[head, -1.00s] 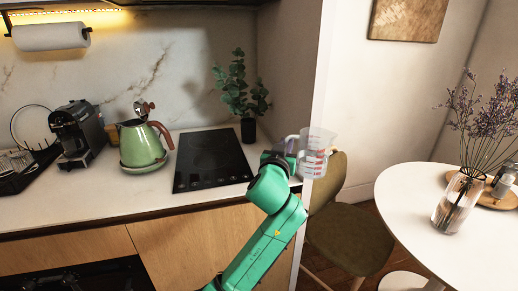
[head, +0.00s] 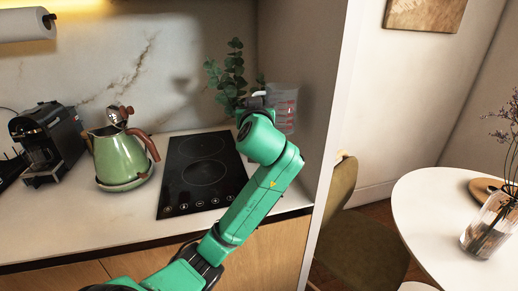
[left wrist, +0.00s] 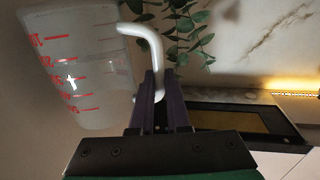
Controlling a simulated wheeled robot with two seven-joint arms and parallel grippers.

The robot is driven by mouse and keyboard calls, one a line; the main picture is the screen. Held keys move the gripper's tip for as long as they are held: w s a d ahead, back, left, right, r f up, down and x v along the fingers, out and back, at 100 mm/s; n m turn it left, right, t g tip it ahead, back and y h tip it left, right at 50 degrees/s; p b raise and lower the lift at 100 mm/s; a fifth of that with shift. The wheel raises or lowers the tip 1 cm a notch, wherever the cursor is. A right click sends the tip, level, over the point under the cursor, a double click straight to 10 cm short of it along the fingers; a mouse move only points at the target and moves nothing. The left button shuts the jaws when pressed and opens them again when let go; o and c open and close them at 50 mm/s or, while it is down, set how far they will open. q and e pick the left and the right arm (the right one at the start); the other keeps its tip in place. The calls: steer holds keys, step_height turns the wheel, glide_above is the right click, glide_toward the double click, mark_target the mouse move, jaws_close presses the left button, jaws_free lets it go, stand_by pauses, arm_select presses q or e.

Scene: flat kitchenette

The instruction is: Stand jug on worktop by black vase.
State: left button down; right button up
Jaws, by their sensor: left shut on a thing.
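The clear jug with red markings (head: 286,108) is held upright at the right end of the worktop (head: 95,225), beside the side wall. My left gripper (head: 258,101) is shut on its pale handle; the left wrist view shows the handle (left wrist: 156,50) between the two fingers (left wrist: 160,90) and the jug body (left wrist: 78,65) to the left. The leafy sprigs of the black vase (head: 228,75) stand just left of the jug. The vase itself is mostly hidden behind my arm. I cannot tell whether the jug's base touches the worktop. My right gripper is out of view.
A black hob (head: 202,172) lies left of my arm. A green kettle (head: 122,157) and a coffee machine (head: 48,140) stand further left. A chair (head: 345,220) and a white round table (head: 440,215) are at the right, past the wall edge.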

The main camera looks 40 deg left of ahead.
arm_select(q)
steer(key=shift+w+a+f, duration=0.25)
steer(key=shift+w+f, duration=0.05)
steer(key=shift+f, duration=0.1)
steer(key=f, duration=1.2)
steer(key=s+d+f, duration=0.1)
steer(key=f, duration=0.5)
steer(key=shift+f, duration=0.2)
steer(key=shift+w+a+f, duration=0.1)
steer(key=c, duration=1.1)
jaws_free()
steer(key=shift+o, duration=1)
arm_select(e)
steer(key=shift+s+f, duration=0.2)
